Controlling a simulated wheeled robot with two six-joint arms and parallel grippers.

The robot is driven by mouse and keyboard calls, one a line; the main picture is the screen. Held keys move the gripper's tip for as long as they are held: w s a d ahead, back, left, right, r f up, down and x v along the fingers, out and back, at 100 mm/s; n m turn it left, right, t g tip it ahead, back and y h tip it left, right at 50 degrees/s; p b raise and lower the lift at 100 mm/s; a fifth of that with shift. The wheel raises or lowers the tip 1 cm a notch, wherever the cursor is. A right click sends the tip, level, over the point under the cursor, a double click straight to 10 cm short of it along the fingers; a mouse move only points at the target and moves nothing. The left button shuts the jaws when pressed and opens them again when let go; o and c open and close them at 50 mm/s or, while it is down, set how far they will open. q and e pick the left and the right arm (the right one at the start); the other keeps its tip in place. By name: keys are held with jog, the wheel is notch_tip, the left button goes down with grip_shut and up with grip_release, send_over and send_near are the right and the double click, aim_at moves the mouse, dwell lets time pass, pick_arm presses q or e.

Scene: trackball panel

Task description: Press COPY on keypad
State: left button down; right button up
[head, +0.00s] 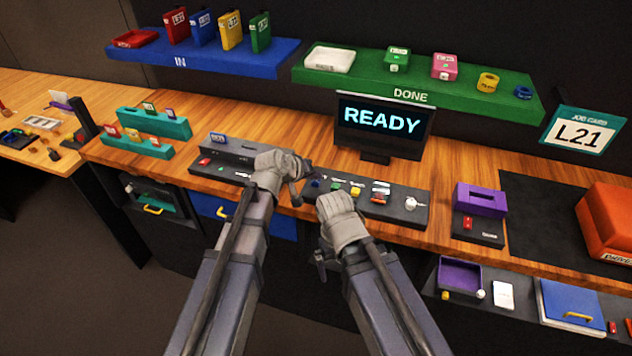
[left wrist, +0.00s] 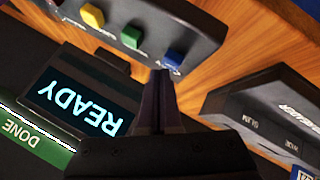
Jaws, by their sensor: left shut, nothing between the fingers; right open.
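The dark keypad panel (head: 395,207) lies on the wooden bench below the monitor and carries small coloured buttons. Its blue button (head: 317,184) is at the left end, beside a green and a yellow one. In the left wrist view the blue button (left wrist: 176,57) has a small white label at its edge, too blurred to read surely. My left gripper (head: 309,170) is shut and empty, its tips (left wrist: 165,76) close to the blue button; I cannot tell whether they touch. My right gripper (head: 335,205) is open, in front of the panel's near edge, its fingertips mostly hidden.
The monitor (head: 382,122) reading READY stands behind the panel. A grey device (head: 235,150) sits to the left, and a purple-topped box (head: 480,200) to the right. Blue IN and green DONE shelves (head: 440,90) hang above. Bench between panel and purple box is clear.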

aim_at(314, 187)
pick_arm(q)
jog(key=shift+f+b, duration=0.5)
jog(key=shift+b, duration=0.05)
dwell(0.4)
jog(key=shift+r, duration=0.1)
dwell(0.4)
jog(key=shift+r+p, duration=0.85)
jog(key=shift+p, duration=0.1)
notch_tip(314, 187, up, 5)
jog(key=p, duration=0.5)
jog(key=shift+s, duration=0.1)
dwell(0.3)
